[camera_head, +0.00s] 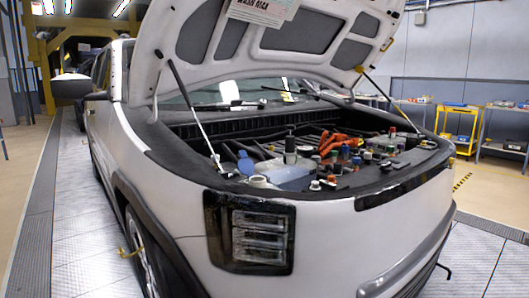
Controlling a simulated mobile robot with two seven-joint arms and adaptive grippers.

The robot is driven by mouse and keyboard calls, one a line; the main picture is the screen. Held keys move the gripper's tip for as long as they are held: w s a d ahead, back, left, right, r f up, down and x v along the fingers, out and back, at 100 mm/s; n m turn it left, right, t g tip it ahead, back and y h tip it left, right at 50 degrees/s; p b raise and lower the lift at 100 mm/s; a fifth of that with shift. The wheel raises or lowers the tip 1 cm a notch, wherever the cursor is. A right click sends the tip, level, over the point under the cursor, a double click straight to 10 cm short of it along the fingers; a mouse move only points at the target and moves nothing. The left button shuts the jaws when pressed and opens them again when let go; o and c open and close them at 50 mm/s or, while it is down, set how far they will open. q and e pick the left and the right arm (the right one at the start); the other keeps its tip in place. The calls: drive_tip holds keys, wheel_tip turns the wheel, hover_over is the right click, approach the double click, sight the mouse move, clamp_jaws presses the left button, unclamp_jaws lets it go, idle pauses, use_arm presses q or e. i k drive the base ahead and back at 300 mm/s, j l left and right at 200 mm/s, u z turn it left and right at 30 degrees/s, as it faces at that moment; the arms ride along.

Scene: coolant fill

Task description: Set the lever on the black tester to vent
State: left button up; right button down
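A small dark upright device (290,145) stands at the filler area of a pale translucent tank (288,172) in the front of the engine bay. It may be the black tester, but it is too small for me to be sure. I cannot make out a lever or its setting. Neither of my grippers is in view.
A white car (330,245) stands with its hood (290,35) raised on props. The bay holds a blue cap (246,163), orange cables (335,142) and several small caps and bottles. A yellow cart (458,125) stands behind at the right. The floor at left is clear.

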sight(272, 148)
drive_tip(key=i+j+z, duration=0.1)
drive_tip(key=j, duration=0.4)
drive_tip(key=i+j+z, duration=0.1)
drive_tip(key=i+j, duration=0.25)
drive_tip(key=j, duration=0.2)
drive_tip(key=i+j+z, duration=0.1)
drive_tip(key=j, duration=0.4)
drive_tip(key=i+j, duration=0.25)
drive_tip(key=j, duration=0.3)
drive_tip(key=i+j+z, duration=0.15)
drive_tip(key=j, duration=0.4)
drive_tip(key=i+j+z, duration=0.1)
drive_tip(key=j, duration=0.45)
drive_tip(key=i+j+z, duration=0.1)
drive_tip(key=j, duration=0.5)
drive_tip(key=i+j+z, duration=0.1)
drive_tip(key=j, duration=0.5)
drive_tip(key=i, duration=0.05)
